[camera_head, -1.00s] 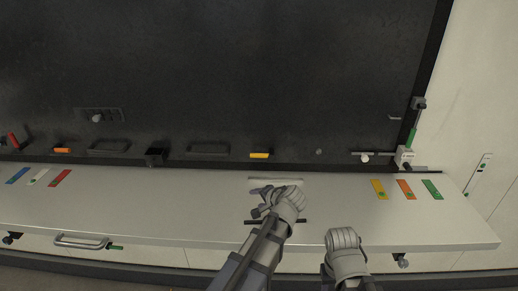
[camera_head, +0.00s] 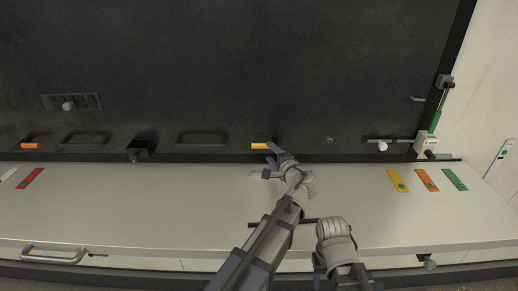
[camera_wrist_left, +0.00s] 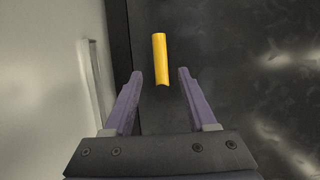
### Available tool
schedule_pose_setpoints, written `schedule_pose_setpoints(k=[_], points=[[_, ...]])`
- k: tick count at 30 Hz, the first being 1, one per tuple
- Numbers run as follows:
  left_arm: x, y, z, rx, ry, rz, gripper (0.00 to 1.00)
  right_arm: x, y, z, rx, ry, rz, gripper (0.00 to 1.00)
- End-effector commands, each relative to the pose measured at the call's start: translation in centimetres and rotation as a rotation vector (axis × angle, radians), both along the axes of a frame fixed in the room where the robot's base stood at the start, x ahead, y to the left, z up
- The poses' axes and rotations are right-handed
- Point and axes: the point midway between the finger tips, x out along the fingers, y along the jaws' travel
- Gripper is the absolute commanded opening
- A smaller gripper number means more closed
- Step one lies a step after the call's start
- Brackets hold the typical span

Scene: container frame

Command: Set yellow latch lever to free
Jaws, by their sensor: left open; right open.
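The yellow latch lever (camera_head: 260,146) is a short bar on the lower part of the black panel, just above the light shelf. It lies level in the head view. In the left wrist view the yellow latch lever (camera_wrist_left: 160,60) stands between and ahead of my left fingers. My left gripper (camera_head: 272,160) is open at the panel's lower edge, close to the lever, with no contact visible. Its two purple fingers (camera_wrist_left: 156,92) straddle the lever's near end in the wrist view.
An orange lever (camera_head: 36,146) and a black block (camera_head: 140,151) are left on the panel.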

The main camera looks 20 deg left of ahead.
Motion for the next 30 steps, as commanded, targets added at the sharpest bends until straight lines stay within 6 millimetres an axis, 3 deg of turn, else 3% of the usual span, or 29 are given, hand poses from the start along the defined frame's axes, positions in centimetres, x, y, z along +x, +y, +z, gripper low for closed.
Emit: schedule_pose_setpoints(k=[8, 21, 30], points=[[0.8, 0.5, -0.3, 0.001, 0.0, 0.0, 0.57, 0.0, 0.0, -0.3, 0.0, 0.0, 0.001, 0.5], [5.4, 4.3, -1.5, 0.0, 0.0, 0.001, 0.57, 0.0, 0.0, -1.4, -0.001, 0.0, 0.003, 0.5], [6.0, 4.8, -1.5, 0.001, 0.001, -0.001, 0.57, 0.0, 0.0, -1.5, -0.001, 0.0, 0.004, 0.5]])
